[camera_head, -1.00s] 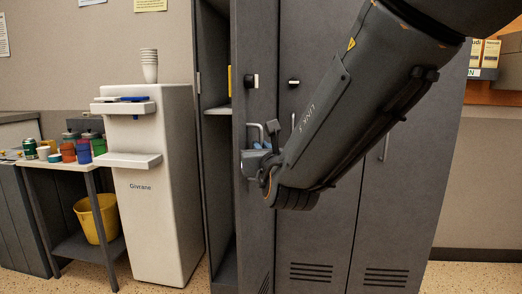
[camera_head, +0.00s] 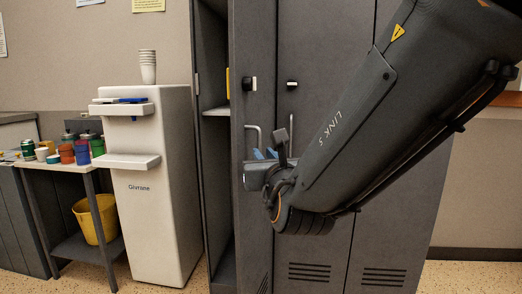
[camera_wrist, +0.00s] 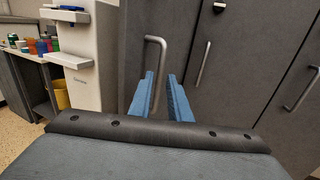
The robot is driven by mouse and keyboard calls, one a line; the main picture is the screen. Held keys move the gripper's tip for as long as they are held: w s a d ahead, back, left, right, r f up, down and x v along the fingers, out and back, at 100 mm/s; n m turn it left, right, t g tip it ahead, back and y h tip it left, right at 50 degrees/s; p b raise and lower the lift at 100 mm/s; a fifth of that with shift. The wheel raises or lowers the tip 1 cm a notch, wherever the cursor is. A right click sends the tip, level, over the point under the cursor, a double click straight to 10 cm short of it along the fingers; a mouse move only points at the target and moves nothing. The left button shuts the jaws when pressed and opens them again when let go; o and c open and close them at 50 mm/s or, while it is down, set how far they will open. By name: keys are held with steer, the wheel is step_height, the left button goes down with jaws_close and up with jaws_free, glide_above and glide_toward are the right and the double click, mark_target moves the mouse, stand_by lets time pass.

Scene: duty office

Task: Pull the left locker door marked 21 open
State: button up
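The left locker door (camera_head: 254,50) is grey and stands partly open, its dark interior showing on its left. I cannot read its number. Its grey bar handle (camera_head: 260,132) shows at mid-height, and it also shows in the wrist view (camera_wrist: 163,62). My gripper (camera_head: 265,154) is just below and in front of this handle, with blue fingers. In the wrist view, my gripper (camera_wrist: 161,76) is open, with a gap between its fingers. The handle's lower part appears in line with that gap, but nothing is clamped. The lower handle is partly hidden in the head view.
The middle locker door (camera_head: 322,60) and its handle (camera_wrist: 202,66) stand close on the right, shut. A white water dispenser (camera_head: 158,220) stands left of the lockers. A side table with cups and a yellow bucket (camera_head: 97,218) is farther left.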

steer(key=shift+s+d, duration=0.15)
steer(key=shift+s, duration=0.55)
